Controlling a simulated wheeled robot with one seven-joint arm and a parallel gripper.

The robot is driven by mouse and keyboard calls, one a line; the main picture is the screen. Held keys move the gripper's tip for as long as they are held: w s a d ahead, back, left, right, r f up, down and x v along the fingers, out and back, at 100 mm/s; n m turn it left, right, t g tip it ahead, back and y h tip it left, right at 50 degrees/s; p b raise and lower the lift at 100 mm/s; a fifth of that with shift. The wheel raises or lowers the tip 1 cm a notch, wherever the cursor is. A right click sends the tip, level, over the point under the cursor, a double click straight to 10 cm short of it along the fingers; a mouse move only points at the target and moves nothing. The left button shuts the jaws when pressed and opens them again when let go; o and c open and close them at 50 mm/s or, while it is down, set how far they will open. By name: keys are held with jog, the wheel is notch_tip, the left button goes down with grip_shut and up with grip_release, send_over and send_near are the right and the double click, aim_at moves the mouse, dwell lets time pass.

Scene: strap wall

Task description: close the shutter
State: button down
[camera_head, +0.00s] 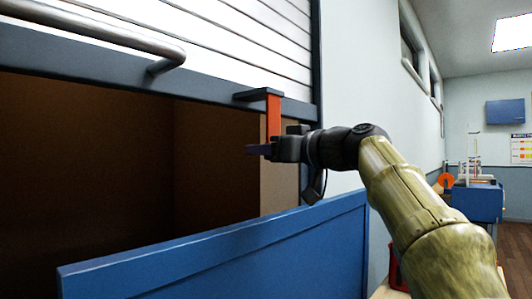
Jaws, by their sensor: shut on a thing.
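The shutter (215,32) is a white slatted panel, raised, with a dark blue-grey bottom rail (100,62). A metal bar handle (90,32) is fixed along the rail at the left. An orange-red strap (273,112) hangs from a dark bracket (257,95) near the rail's right end. My gripper (262,149) is at the strap's lower part and shut on it. The strap's lower end is hidden by the gripper. Below the rail, the brown interior of the opening (120,150) shows.
A blue panel (230,255) stands across the lower front of the opening, below my gripper. A pale wall (355,70) is to the right of the shutter frame. Farther right are a blue cabinet (477,202), a wall box (505,111) and wooden floor.

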notch_tip(320, 180, down, 12)
jog(key=b, duration=1)
jog(key=shift+b, duration=0.35)
jog(key=shift+r, duration=0.1)
jog(key=c, duration=0.8)
grip_release()
jog(key=shift+r, duration=0.1)
jog(key=shift+c, duration=0.2)
jog(key=shift+s, duration=0.1)
jog(key=v, duration=1.7)
jog(key=shift+d+b, duration=0.2)
jog(key=shift+b, duration=0.1)
jog(key=shift+r, duration=0.1)
